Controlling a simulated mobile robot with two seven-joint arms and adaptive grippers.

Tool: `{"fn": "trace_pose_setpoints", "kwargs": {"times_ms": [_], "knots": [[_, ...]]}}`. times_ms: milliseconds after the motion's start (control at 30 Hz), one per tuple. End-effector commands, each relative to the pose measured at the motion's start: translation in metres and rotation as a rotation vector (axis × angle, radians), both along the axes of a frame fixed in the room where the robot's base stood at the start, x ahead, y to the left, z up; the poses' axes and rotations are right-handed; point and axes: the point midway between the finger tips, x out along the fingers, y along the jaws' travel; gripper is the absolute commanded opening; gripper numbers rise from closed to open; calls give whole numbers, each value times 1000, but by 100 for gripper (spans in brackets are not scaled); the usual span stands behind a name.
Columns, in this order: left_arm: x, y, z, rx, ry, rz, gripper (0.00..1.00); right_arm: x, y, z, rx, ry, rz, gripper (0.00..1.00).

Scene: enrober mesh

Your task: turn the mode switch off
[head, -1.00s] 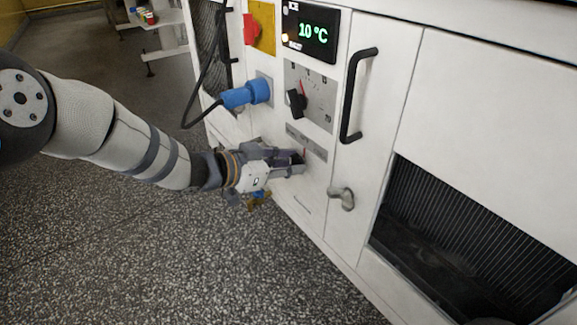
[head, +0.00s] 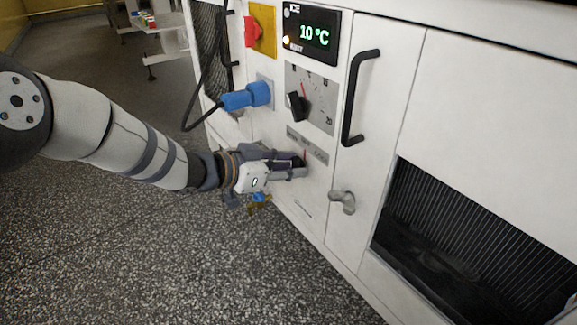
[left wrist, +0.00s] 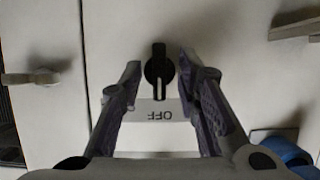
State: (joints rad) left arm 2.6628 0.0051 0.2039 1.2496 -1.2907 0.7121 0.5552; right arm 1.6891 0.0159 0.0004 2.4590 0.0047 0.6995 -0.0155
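The mode switch shows in the left wrist view as a black knob (left wrist: 159,70) on a white panel, its narrow end pointing down the picture toward the printed word OFF. My left gripper (left wrist: 159,72) is open, with one finger on each side of the knob. A gap shows on the left of the knob, and a smaller one on the right. In the head view my left gripper (head: 301,168) is at the lower panel, under a grey label strip (head: 307,145), and its fingers partly hide the switch. My right gripper is not in view.
Above are a dial knob (head: 297,106), a blue plug (head: 246,95) with a black cable, a red switch (head: 251,31) on yellow and a display (head: 312,33) reading 10 °C. A black door handle (head: 360,97) and a metal latch (head: 342,200) are to the right.

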Motion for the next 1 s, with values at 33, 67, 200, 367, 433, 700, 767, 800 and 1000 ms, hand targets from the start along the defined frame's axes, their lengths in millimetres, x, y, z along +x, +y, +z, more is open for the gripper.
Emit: {"fn": "trace_pose_setpoints", "kwargs": {"times_ms": [33,67,200,367,433,700,767,800,1000], "knots": [[0,0,0,0,0,0,30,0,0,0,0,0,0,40],[0,1,0,0,0,0,30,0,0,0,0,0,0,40],[-10,15,9,-1,0,1,30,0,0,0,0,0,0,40],[-34,49,26,-2,1,4,30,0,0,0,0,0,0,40],[-44,62,33,-1,0,3,30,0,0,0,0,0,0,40],[-65,89,46,-1,-1,0,30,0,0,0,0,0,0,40],[-66,90,46,-1,-1,0,30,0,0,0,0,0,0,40],[-66,90,46,0,0,0,30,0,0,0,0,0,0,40],[-65,90,46,0,0,0,30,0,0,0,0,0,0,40]]}}
